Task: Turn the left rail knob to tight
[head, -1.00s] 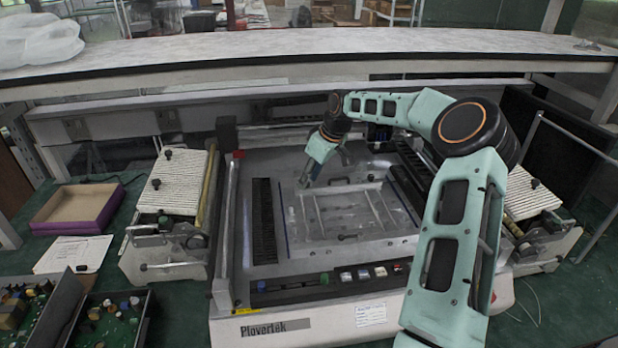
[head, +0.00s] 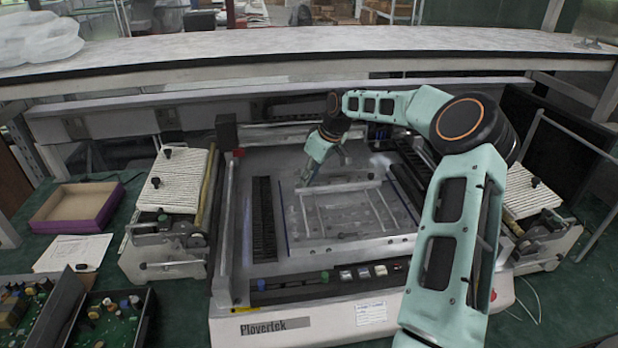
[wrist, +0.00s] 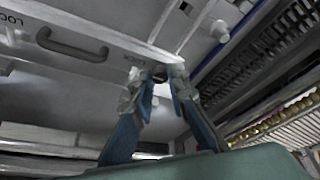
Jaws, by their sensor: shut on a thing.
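My gripper (head: 306,182) reaches down at the back left corner of the metal rail frame, on the bed of the Plovertek machine (head: 275,326). In the wrist view my gripper (wrist: 157,84) is shut on the knob, one fingertip on each side. The fingers hide part of the knob, so I cannot tell how far it is turned.
The rail frame has a left rail (head: 305,216) and a right rail (head: 381,208). A dark handle (wrist: 70,45) lies near my fingers in the wrist view. A slotted black strip (head: 263,220) runs along the left. A shelf (head: 300,48) crosses above the machine.

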